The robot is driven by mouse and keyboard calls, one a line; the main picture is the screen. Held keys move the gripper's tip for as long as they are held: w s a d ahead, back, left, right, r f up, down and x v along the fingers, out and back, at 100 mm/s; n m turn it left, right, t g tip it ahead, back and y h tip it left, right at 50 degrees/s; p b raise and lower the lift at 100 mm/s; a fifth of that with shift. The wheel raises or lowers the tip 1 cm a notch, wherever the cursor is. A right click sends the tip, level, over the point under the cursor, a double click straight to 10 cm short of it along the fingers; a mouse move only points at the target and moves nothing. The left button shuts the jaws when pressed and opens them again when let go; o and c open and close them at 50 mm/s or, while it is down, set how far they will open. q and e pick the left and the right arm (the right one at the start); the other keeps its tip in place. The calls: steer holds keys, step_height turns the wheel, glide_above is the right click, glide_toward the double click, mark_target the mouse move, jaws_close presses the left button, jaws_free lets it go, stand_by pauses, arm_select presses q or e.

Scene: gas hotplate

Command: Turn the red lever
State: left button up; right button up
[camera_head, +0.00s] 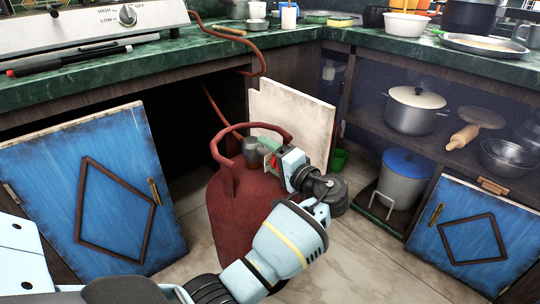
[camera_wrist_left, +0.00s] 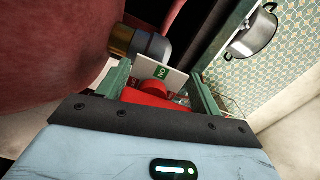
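The red gas cylinder (camera_head: 235,205) stands on the floor in the opening under the counter, with a ring collar around its top. My left gripper (camera_head: 266,152) is at the valve inside that collar, coming from the right side. In the left wrist view the red lever (camera_wrist_left: 150,98) lies between the two green fingers of my left gripper (camera_wrist_left: 162,88). The fingers are spread apart, and a gap shows beside the lever. A white plate with a green label (camera_wrist_left: 162,72) and a grey valve fitting (camera_wrist_left: 150,45) are just beyond it. My right gripper is not in view.
A red hose (camera_head: 262,50) runs from the counter down towards the cylinder. Blue cabinet doors stand open at left (camera_head: 95,190) and right (camera_head: 475,235). A pale door panel (camera_head: 300,115) stands behind the gripper. The hotplate (camera_head: 90,25) is on the counter.

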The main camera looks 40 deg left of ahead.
arm_select(q)
steer(key=o, duration=0.3)
steer(key=shift+d, duration=0.1)
steer(key=d+p, duration=0.1)
steer(key=d, duration=0.6)
steer(key=shift+s+d, duration=0.3)
steer(key=shift+s, duration=0.1)
